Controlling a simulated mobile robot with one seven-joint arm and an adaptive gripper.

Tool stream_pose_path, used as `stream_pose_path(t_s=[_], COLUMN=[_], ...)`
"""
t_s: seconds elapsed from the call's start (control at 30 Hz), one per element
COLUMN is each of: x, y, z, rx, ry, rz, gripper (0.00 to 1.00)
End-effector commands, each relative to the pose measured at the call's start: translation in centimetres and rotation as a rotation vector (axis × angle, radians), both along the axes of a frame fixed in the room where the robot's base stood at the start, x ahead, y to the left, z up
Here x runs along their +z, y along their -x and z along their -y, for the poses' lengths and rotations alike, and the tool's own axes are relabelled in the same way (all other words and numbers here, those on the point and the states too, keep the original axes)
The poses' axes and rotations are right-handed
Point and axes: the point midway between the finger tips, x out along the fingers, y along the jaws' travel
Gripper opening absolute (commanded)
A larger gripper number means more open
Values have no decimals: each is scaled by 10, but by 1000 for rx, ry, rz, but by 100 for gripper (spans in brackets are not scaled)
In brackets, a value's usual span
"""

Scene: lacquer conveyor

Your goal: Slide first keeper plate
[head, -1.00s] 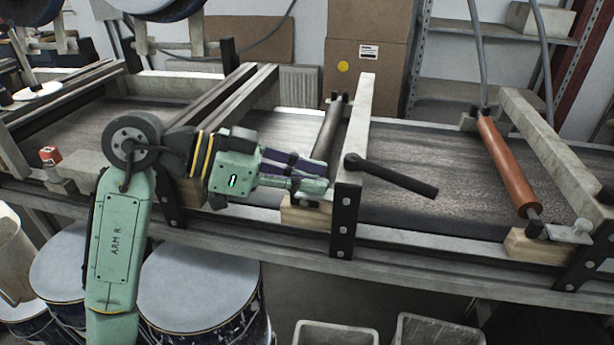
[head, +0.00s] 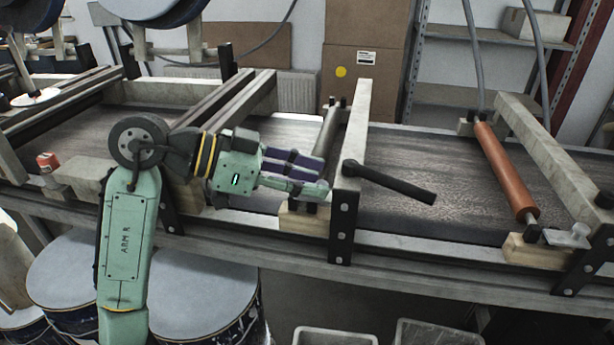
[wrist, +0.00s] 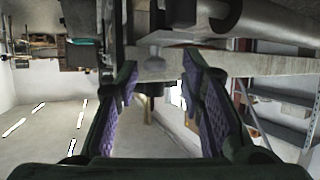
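My gripper (head: 322,176) is at the near end of the dark roller (head: 327,130), above its wooden block (head: 300,218). Its purple-padded fingers are apart. In the wrist view, the open fingers (wrist: 160,80) frame a small pale round knob (wrist: 155,63) that seems to lie beyond the fingertips; I cannot tell whether they touch it. The keeper plate at this roller is largely hidden by my gripper in the head view. A similar metal keeper plate with a knob (head: 568,237) sits at the near end of the orange roller (head: 507,172) at the right.
A pale crossbar on a black bracket (head: 342,226) stands just right of my fingertips, with a black handle (head: 390,182) jutting right from it. The dark conveyor belt (head: 420,165) runs behind. Drums (head: 200,270) and grey bins (head: 335,335) stand below.

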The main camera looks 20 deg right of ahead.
Motion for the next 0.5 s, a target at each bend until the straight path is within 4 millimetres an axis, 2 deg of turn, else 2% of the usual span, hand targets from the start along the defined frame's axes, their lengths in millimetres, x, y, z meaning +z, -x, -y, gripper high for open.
stream_pose_path(t_s=[0.17, 0.27, 0.5], x=[1, 5, 24], y=[0, -3, -12], z=[-3, -12, -57], rx=[0, 2, 3], ry=[0, 0, 1], rz=[0, 1, 0], gripper=[36, 36, 36])
